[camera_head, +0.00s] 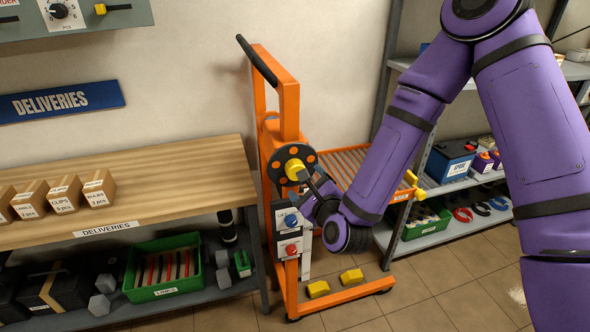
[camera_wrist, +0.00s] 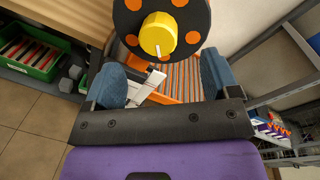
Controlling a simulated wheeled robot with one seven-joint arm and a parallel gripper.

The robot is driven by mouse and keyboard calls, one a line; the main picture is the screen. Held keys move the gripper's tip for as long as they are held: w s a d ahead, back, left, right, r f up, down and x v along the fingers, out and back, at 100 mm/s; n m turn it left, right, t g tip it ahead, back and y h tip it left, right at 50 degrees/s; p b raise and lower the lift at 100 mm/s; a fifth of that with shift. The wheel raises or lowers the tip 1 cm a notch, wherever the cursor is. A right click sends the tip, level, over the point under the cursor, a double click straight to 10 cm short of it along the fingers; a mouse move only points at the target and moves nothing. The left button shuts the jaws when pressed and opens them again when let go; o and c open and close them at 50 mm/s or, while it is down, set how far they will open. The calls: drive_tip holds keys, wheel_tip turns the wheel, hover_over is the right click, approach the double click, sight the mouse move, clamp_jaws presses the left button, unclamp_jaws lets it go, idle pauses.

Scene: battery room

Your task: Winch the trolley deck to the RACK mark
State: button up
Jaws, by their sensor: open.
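The orange trolley (camera_head: 290,110) stands upright between the wooden bench and the rack. Its winch wheel (camera_head: 283,157) is a black disc with orange dots and a yellow hub knob (camera_head: 293,169). The knob also shows in the wrist view (camera_wrist: 158,33), with a white line pointing down. The roller deck (camera_head: 345,162) is at about the height of the rack's middle shelf. My gripper (camera_head: 313,190) is open and empty, close to the wheel at its lower right. In the wrist view my gripper (camera_wrist: 163,82) has its blue fingers apart below the knob. No RACK mark is readable.
A panel with a blue knob (camera_head: 291,220) and a red knob (camera_head: 291,249) is below the wheel. The bench (camera_head: 190,165) holds small boxes at left. A shelf rack (camera_head: 440,185) with batteries stands at right. Yellow blocks (camera_head: 351,277) lie at the trolley's base. Floor in front is clear.

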sight(295, 169)
drive_tip(key=w+a+m, duration=0.1)
drive_tip(key=w, duration=0.2)
drive_tip(key=w+a+f+m+t, duration=0.1)
drive_tip(key=w, duration=0.2)
drive_tip(key=w+a+m+h, duration=0.1)
drive_tip(key=w+m, duration=0.1)
drive_tip(key=w, duration=0.1)
drive_tip(key=shift+f+t, duration=0.3)
drive_tip(key=shift+f, duration=0.05)
drive_tip(key=c, duration=0.9)
